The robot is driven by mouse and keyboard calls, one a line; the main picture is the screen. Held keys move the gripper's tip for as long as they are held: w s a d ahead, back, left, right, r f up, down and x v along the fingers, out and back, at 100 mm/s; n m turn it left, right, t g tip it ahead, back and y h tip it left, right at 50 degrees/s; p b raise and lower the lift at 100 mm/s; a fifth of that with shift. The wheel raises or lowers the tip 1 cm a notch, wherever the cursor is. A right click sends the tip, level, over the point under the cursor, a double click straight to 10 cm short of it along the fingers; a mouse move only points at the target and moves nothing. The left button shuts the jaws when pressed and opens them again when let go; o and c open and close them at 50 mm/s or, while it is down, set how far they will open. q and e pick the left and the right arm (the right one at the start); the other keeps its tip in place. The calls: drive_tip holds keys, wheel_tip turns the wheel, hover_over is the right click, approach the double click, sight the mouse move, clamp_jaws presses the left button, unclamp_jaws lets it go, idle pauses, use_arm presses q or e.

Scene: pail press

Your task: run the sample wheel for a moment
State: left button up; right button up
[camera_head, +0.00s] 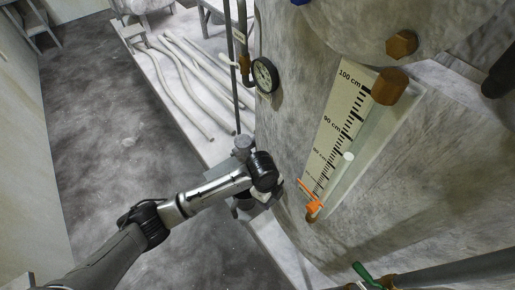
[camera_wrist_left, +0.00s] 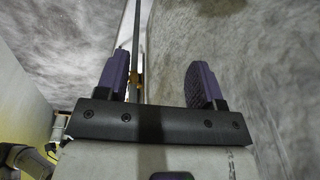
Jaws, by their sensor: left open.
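My left arm reaches in from the lower left in the head view and ends beside the big grey tank (camera_head: 295,120). The fingers of my left gripper (camera_wrist_left: 158,72) show in the left wrist view, apart and with nothing held between them. In the head view I cannot make out the fingertips. An orange handle (camera_head: 310,198) sits at the foot of the tank's level gauge, right of my wrist and apart from it. A green handle (camera_head: 366,275) shows at the bottom edge. I cannot tell which of these, if any, is the sample wheel. My right gripper is out of view.
A thin vertical pipe (camera_head: 235,75) and a round dial (camera_head: 265,75) stand by the tank's left side. The scale board (camera_head: 340,125) is on the tank. Pale hoses (camera_head: 180,85) lie on the ledge behind. The floor (camera_head: 100,130) at left is clear.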

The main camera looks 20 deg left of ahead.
use_arm(q)
drive_tip(key=w+a+r+m, duration=0.1)
drive_tip(key=w+a+r, duration=0.1)
drive_tip(key=w, duration=0.1)
drive_tip(key=w+a+r+m+y+b, duration=0.1)
drive_tip(key=w+a+r, duration=0.1)
drive_tip(key=w+a, duration=0.1)
drive_tip(key=w+a+r+m+y, duration=0.1)
drive_tip(key=w+a+r, duration=0.2)
drive_tip(key=w, duration=0.2)
drive_tip(key=shift+a+b, duration=0.25)
drive_tip(key=shift+b, duration=0.1)
drive_tip(key=shift+w+a, duration=0.2)
drive_tip(key=shift+w+f+b, duration=0.1)
drive_tip(key=shift+f+b, duration=0.15)
drive_tip(key=shift+b, duration=0.2)
wheel_tip(320, 180, down, 9)
drive_tip(key=b, duration=0.9)
drive_tip(key=shift+r, duration=0.6)
drive_tip(key=shift+c, duration=0.4)
drive_tip(key=c, duration=0.5)
